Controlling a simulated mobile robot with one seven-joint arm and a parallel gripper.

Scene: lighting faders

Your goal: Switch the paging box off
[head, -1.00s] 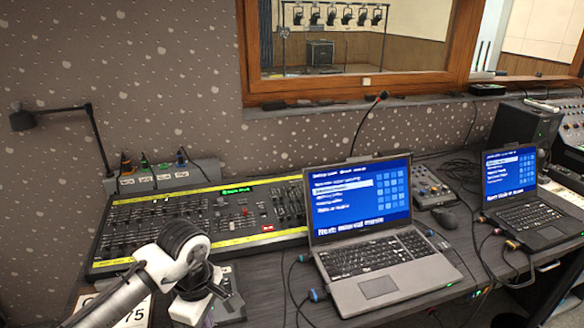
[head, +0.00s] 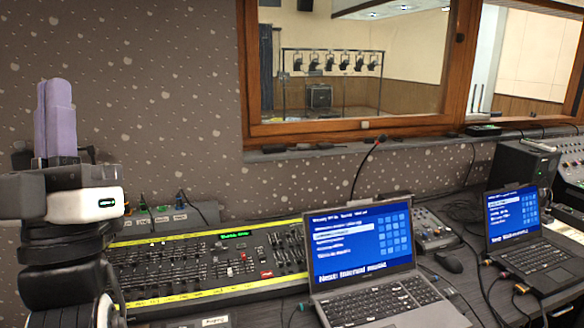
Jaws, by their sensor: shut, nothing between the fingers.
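My gripper (head: 57,88) is raised at the left of the head view, with its purple-grey fingers pointing up. The fingers are together and hold nothing. A dark box edge with a small white label (head: 214,321) shows at the bottom of the view, in front of the fader desk. The label seems to read "Paging", but it is too small to be sure. Most of this box is cut off by the frame, and its switch is not visible. My gripper is well above and to the left of it, apart from it.
The fader desk (head: 190,262) with yellow strips lies beside my arm. A laptop (head: 362,260) stands to its right, with a gooseneck microphone (head: 372,150) behind it. A second laptop (head: 513,225) and a speaker (head: 523,165) are farther right. Air above the desk is free.

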